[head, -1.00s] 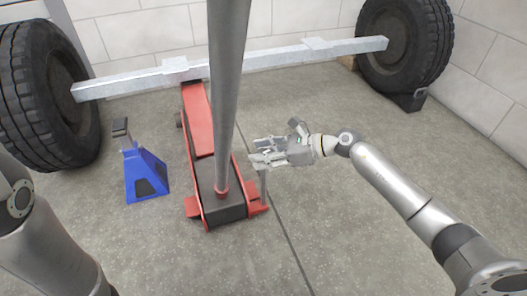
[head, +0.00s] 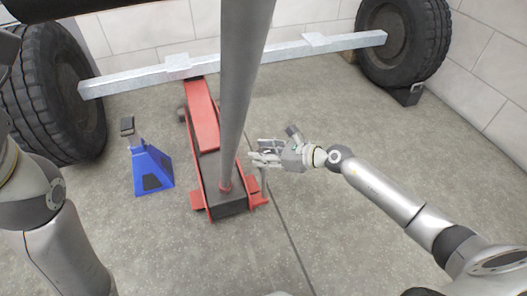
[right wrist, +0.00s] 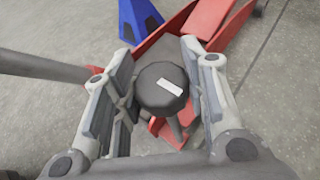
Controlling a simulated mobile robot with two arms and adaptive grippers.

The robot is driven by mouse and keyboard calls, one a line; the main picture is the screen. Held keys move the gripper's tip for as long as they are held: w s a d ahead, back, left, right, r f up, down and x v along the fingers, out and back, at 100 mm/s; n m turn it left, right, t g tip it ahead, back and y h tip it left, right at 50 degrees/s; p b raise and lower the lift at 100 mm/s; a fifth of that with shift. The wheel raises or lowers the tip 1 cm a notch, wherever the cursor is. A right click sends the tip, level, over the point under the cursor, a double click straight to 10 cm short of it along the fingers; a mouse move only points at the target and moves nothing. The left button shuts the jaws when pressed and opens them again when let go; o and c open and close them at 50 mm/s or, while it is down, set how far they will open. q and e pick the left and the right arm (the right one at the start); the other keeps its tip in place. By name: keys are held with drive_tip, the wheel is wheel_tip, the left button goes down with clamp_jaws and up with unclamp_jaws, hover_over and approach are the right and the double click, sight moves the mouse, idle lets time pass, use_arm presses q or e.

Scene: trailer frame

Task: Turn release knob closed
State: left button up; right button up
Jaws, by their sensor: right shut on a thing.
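The release knob (right wrist: 158,96) is a dark round cap with a white mark on top, on a thin grey post. It belongs to the red floor jack (head: 203,118), at its near right end. My right gripper (head: 262,158) is at the knob from above; in the right wrist view its fingers (right wrist: 160,92) flank the knob on both sides and are shut on it. In the head view the gripper hides the knob, and only the post (head: 263,181) shows below. My left arm shows at the left edge, but its gripper is not in view.
The jack's long grey handle (head: 243,85) rises close left of my right gripper. A blue jack stand (head: 151,168) stands left of the jack. Behind are a metal axle beam (head: 255,57) and tyres (head: 402,40). The floor right of the jack is clear.

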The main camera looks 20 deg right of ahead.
drive_tip(key=o, duration=1)
drive_tip(key=shift+c, duration=0.2)
drive_tip(key=shift+d, duration=0.1)
drive_tip(key=v, duration=1.2)
